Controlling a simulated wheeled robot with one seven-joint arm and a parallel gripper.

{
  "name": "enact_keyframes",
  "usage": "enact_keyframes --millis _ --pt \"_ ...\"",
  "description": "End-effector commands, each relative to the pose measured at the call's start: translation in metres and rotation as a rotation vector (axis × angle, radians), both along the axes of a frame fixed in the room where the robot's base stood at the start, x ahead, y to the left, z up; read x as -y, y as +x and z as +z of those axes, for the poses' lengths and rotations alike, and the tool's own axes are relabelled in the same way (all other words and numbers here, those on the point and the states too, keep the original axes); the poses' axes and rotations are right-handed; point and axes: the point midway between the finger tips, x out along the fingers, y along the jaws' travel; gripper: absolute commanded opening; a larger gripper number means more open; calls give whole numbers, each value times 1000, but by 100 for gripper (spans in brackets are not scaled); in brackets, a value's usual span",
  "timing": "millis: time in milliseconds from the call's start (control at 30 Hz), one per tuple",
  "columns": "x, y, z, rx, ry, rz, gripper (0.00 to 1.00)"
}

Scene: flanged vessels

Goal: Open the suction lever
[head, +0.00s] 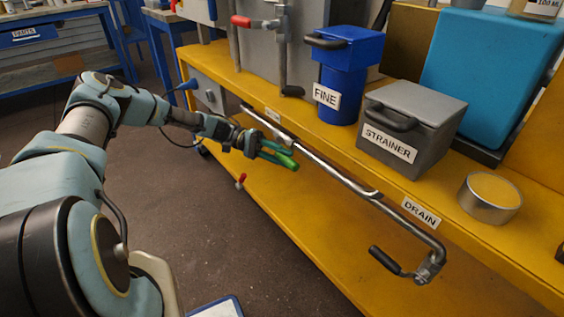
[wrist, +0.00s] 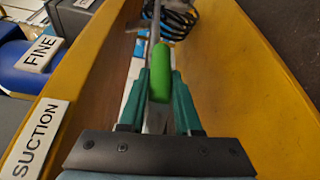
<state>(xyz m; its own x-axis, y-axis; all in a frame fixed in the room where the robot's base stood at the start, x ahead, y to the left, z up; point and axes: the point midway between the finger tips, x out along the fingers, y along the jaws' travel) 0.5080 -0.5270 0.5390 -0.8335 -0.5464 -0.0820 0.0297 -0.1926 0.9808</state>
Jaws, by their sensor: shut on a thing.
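The suction lever's green handle (head: 287,162) shows at my gripper (head: 279,151), in front of the bench's yellow front edge. In the wrist view the green handle (wrist: 161,74) lies lengthwise between the two teal fingers of my gripper (wrist: 160,88), which is shut on it. The SUCTION label (wrist: 35,140) is on the yellow ledge at the left of the wrist view. The lever's pivot is mostly hidden behind my gripper and the pipe.
A metal pipe (head: 335,174) runs along the bench front to a black-handled lever (head: 387,261) near the DRAIN label (head: 421,212). A blue FINE container (head: 342,80) and a grey STRAINER box (head: 407,125) stand above. A red-handled lever (head: 241,180) hangs lower left. Floor left is open.

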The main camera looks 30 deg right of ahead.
Motion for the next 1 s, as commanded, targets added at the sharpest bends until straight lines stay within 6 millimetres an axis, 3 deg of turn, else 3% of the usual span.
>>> enact_keyframes --millis 533,567,600,800,1000 --pt "0 -2 2 -27 -4 -4 0" --pt "0 -2 2 -27 -4 -4 36" --pt "0 -2 2 -26 -4 -4 40" --pt "0 -1 2 -25 -4 -2 62" --pt "0 -1 1 -23 -4 -1 62"
